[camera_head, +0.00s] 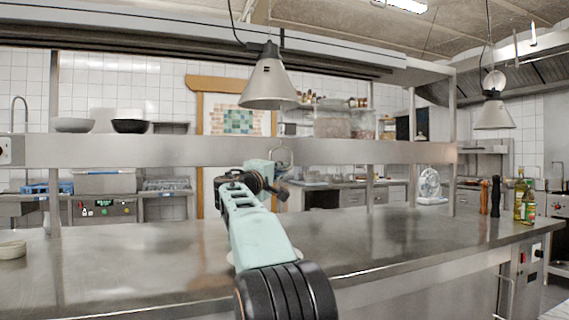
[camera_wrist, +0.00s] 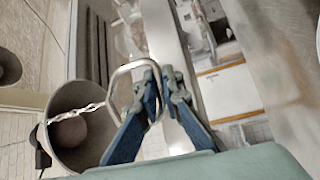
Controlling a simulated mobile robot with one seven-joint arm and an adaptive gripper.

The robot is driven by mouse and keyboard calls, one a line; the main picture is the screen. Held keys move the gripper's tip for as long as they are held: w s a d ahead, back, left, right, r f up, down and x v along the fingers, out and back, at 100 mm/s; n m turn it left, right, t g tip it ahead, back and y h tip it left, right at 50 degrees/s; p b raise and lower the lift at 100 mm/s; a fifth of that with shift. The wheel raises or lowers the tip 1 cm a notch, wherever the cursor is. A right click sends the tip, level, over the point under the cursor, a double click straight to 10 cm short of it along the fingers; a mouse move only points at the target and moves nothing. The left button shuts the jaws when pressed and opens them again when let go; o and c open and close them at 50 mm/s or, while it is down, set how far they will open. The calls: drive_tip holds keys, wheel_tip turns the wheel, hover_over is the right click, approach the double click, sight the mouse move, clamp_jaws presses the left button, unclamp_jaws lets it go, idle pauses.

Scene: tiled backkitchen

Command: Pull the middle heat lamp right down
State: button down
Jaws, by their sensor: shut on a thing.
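A grey cone-shaped heat lamp (camera_head: 268,86) hangs in the centre of the head view. In the wrist view I look up into its open shade (camera_wrist: 78,98), with a round bulb (camera_wrist: 68,131) inside. A twisted chain (camera_wrist: 75,118) runs from the lamp to a metal ring handle (camera_wrist: 113,84). My gripper (camera_wrist: 160,82) is shut on this ring, with the blue fingers on its side. In the head view the ring (camera_head: 283,154) shows just below the lamp, by my gripper (camera_head: 278,182), which my own arm partly hides.
A second heat lamp (camera_head: 494,114) hangs at the right. A steel shelf (camera_head: 130,150) crosses behind my gripper, above the steel counter (camera_head: 400,235). Bottles (camera_head: 524,195) and pepper mills (camera_head: 490,196) stand at the counter's right end. The counter's middle is mostly clear.

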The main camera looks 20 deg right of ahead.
drive_tip(key=shift+w+f, duration=0.1)
drive_tip(key=shift+f, duration=0.4)
drive_tip(key=c, duration=2.1)
unclamp_jaws()
drive_tip(key=shift+r, duration=0.15)
drive_tip(key=shift+a, duration=0.1)
drive_tip(key=shift+s+a, duration=0.2)
drive_tip(key=shift+s, duration=0.1)
drive_tip(key=v, duration=1.1)
drive_tip(key=shift+s, duration=0.2)
